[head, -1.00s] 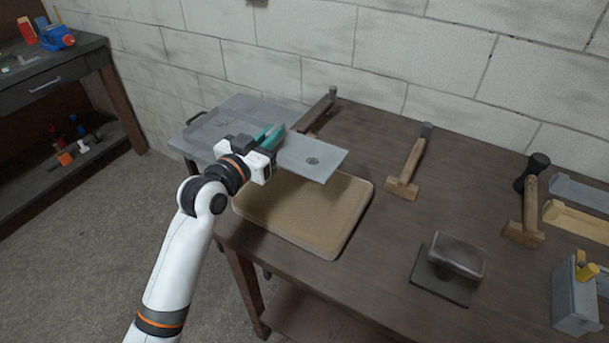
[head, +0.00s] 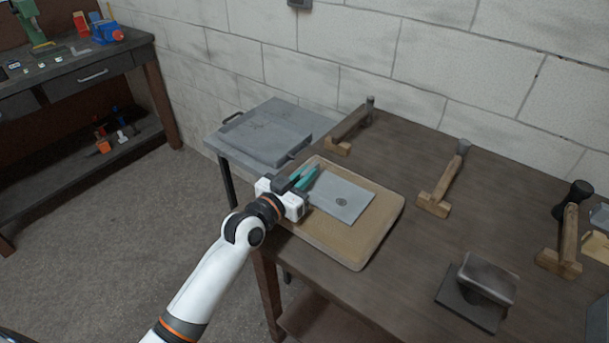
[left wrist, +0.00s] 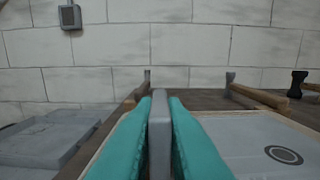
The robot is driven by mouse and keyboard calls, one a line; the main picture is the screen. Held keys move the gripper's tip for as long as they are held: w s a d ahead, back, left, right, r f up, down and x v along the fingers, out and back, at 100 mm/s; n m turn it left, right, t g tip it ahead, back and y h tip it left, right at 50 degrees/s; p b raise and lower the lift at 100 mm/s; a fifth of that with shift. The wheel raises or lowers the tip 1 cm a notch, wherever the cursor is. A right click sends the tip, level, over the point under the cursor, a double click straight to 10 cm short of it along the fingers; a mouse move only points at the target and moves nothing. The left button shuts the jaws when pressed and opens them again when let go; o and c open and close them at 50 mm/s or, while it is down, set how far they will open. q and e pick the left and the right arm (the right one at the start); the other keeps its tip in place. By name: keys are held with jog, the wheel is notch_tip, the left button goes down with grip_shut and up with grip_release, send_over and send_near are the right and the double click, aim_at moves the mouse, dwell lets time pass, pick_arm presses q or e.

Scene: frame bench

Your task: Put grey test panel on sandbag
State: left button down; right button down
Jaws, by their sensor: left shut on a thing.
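The grey test panel (head: 341,196) is a thin flat plate with a dark ring mark. It lies level over the tan sandbag (head: 360,248) at the bench's left end, and I cannot tell whether it touches the bag. My left gripper (head: 304,179) is shut on the panel's left edge with its teal fingers. In the left wrist view the teal fingers (left wrist: 159,140) pinch a grey upright edge, and the panel (left wrist: 255,145) with its ring shows at right. The sandbag's near left part is hidden behind the gripper. My right gripper is not in view.
A grey tray-like plate (head: 266,131) lies on a stand left of the bench (head: 415,258). Hammers (head: 442,180) with wooden blocks stand behind and right of the sandbag. A metal block on a dark plate (head: 485,283) sits at front right.

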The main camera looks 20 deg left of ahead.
pick_arm(q)
jog(key=c, duration=1.5)
grip_release()
jog(key=shift+r, duration=0.1)
jog(key=b+v, duration=0.1)
jog(key=v, duration=1)
jog(key=shift+s+b, duration=0.2)
jog(key=shift+b, duration=0.1)
jog(key=shift+s+a, duration=0.15)
jog(key=shift+s, duration=0.2)
